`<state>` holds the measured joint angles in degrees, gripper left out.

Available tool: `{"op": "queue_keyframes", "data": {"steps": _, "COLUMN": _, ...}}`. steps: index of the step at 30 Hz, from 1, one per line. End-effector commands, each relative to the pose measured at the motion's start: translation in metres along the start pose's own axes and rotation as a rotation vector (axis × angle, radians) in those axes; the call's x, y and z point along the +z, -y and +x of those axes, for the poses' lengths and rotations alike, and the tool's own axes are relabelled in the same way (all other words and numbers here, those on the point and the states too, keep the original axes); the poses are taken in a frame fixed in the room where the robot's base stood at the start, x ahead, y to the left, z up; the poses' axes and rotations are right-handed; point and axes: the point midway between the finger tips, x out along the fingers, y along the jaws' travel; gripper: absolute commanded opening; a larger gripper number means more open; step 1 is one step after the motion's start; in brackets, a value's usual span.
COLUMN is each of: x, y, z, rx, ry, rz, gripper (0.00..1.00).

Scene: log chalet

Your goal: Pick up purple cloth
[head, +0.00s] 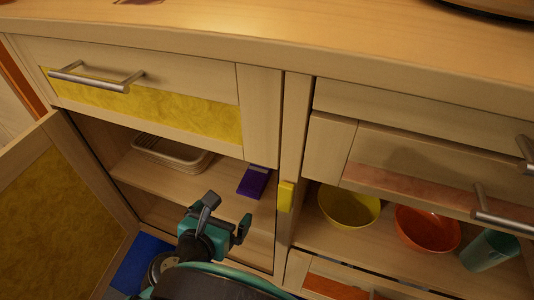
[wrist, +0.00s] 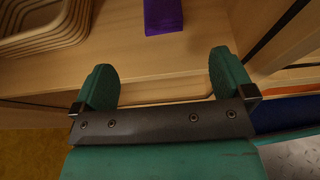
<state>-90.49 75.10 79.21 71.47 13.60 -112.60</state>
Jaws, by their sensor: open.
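The purple cloth (head: 253,181) is a small folded block lying on the upper shelf inside the left cabinet, near its right side. In the wrist view the purple cloth (wrist: 163,16) shows at the top edge, partly cut off, ahead of the gap between the fingers. My gripper (head: 226,216) is open and empty in front of the cabinet opening. In the wrist view my gripper (wrist: 163,82) has its fingers wide apart, with the shelf edge between them. The cloth is apart from both fingers.
Stacked pale trays (head: 170,154) sit on the same shelf, left of the cloth. The cabinet door (head: 45,205) stands open at left. A drawer (head: 140,95) is above. At right are a yellow bowl (head: 348,208), an orange bowl (head: 427,229) and a teal cup (head: 489,250).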

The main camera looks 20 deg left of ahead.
Motion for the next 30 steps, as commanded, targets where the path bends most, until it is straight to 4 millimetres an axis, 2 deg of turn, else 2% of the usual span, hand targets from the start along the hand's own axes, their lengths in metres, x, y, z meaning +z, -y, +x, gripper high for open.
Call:
{"op": "queue_keyframes", "data": {"steps": 1, "x": -0.003, "y": 0.002, "z": 0.015, "rx": -0.008, "ry": 0.000, "rz": 0.003, "gripper": 1.00}}
{"op": "queue_keyframes", "data": {"steps": 6, "x": -0.004, "y": 0.003, "z": 0.055, "rx": -0.009, "ry": -0.002, "rz": 0.005, "gripper": 1.00}}
{"op": "queue_keyframes", "data": {"steps": 12, "x": -0.003, "y": 0.002, "z": 0.093, "rx": -0.006, "ry": -0.002, "rz": 0.004, "gripper": 1.00}}
{"op": "queue_keyframes", "data": {"steps": 20, "x": -0.001, "y": 0.001, "z": 0.112, "rx": -0.003, "ry": -0.002, "rz": 0.003, "gripper": 1.00}}
{"op": "queue_keyframes", "data": {"steps": 27, "x": 0.002, "y": -0.001, "z": 0.148, "rx": -0.003, "ry": -0.002, "rz": 0.005, "gripper": 1.00}}
{"op": "queue_keyframes", "data": {"steps": 30, "x": 0.004, "y": -0.001, "z": 0.156, "rx": -0.002, "ry": -0.003, "rz": 0.004, "gripper": 1.00}}
